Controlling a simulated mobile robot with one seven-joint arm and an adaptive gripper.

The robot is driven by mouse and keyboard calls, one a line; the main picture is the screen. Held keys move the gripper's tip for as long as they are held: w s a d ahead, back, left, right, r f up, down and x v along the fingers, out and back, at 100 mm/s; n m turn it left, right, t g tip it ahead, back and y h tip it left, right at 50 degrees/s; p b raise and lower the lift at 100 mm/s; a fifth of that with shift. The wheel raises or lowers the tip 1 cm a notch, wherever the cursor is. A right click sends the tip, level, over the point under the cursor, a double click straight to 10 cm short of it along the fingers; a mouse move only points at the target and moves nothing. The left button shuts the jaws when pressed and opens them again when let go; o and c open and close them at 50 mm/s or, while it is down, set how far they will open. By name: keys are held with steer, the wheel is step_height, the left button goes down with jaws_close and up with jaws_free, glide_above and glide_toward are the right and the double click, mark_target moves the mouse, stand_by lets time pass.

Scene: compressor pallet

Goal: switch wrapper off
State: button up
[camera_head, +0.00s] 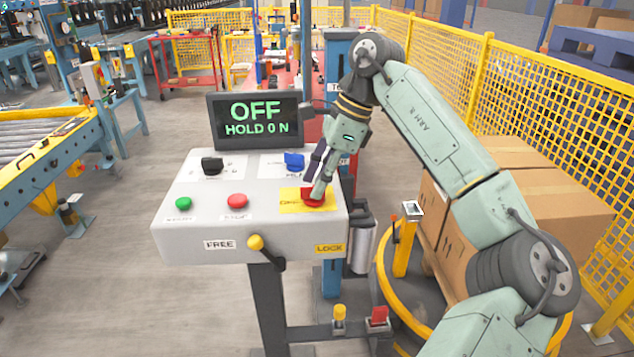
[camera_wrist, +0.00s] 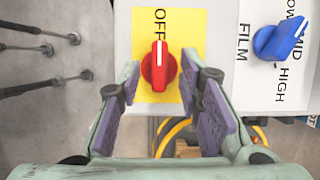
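The control panel (camera_head: 250,225) stands in front of me. Its red rotary knob (camera_head: 312,200) sits on a yellow plate (camera_head: 292,205) at the right. In the wrist view the red knob (camera_wrist: 159,68) has a white mark pointing up at the word OFF on the yellow plate (camera_wrist: 185,30). My gripper (camera_head: 318,184) reaches down to the knob. In the wrist view its purple-padded fingers (camera_wrist: 168,85) are open, one on each side of the knob's lower part, with gaps visible. The display (camera_head: 256,120) reads OFF and HOLD 0 N.
A blue knob (camera_head: 294,160), a black knob (camera_head: 212,165), a green button (camera_head: 183,203) and a red button (camera_head: 237,201) share the panel. A yellow-knobbed lever (camera_head: 256,243) is on its front, between FREE and LOCK. Boxes (camera_head: 535,205) and yellow fencing (camera_head: 540,95) stand right.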

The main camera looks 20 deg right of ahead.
steer(key=v, duration=1.1)
